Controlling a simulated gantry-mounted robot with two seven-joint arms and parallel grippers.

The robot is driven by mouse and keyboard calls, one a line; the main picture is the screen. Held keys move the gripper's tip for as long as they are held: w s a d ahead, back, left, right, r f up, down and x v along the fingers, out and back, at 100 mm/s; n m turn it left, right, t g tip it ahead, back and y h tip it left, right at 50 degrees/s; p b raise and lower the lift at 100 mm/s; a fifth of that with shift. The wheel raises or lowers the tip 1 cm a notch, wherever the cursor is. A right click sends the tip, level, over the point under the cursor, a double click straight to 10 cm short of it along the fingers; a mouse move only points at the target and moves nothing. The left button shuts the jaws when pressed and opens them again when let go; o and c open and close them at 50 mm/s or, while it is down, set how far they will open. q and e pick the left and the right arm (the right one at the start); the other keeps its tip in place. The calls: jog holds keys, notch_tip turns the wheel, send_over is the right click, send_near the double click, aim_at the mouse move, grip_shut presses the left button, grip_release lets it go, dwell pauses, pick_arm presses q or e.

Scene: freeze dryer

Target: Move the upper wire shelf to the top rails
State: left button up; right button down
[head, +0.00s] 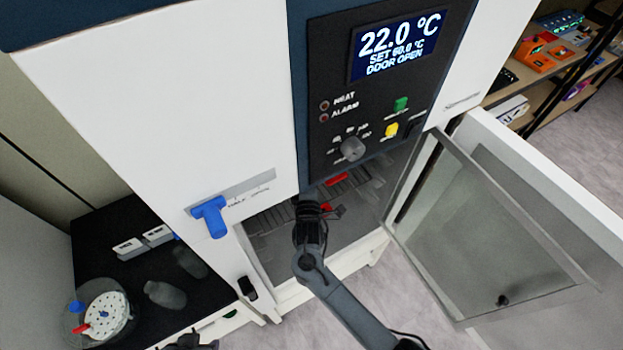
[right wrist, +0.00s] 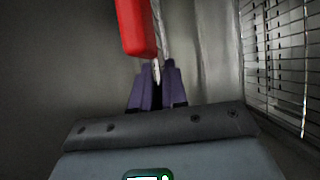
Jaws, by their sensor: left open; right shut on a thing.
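In the head view, the open chamber holds wire shelving (head: 350,191) with two red tabs, one (head: 337,179) higher in the picture and one (head: 327,209) beside my right gripper (head: 309,208). My right gripper reaches into the chamber mouth. In the right wrist view, its purple fingers (right wrist: 157,84) are closed on a thin metal edge of a wire shelf (right wrist: 163,35), with a red tab (right wrist: 135,27) just beyond the fingertips. Most of that shelf and the rails are hidden. My left gripper (head: 190,343) is open, only partly in view at the bottom edge, away from the chamber.
The glass inner door (head: 480,225) stands open at the right. A blue handle (head: 211,216) sticks out of the cabinet front. A black bench (head: 115,228) at the left carries bottles and a round white rack (head: 103,313). In the wrist view, wire grid (right wrist: 275,50) fills the right side.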

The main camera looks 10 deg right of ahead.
jog(key=shift+w+a+b, duration=0.25)
jog(key=shift+w+b, duration=0.25)
jog(key=shift+w, duration=0.2)
jog(key=shift+w+a+b, duration=0.25)
jog(key=shift+w+b, duration=0.25)
jog(key=shift+w, duration=0.15)
jog(key=shift+w+a+r+b, duration=0.15)
jog(key=shift+w+b, duration=0.15)
jog(key=shift+w, duration=0.15)
jog(key=shift+f, duration=0.5)
jog(key=c, duration=1.1)
grip_release()
jog(key=shift+f, duration=0.1)
jog(key=shift+s, duration=0.1)
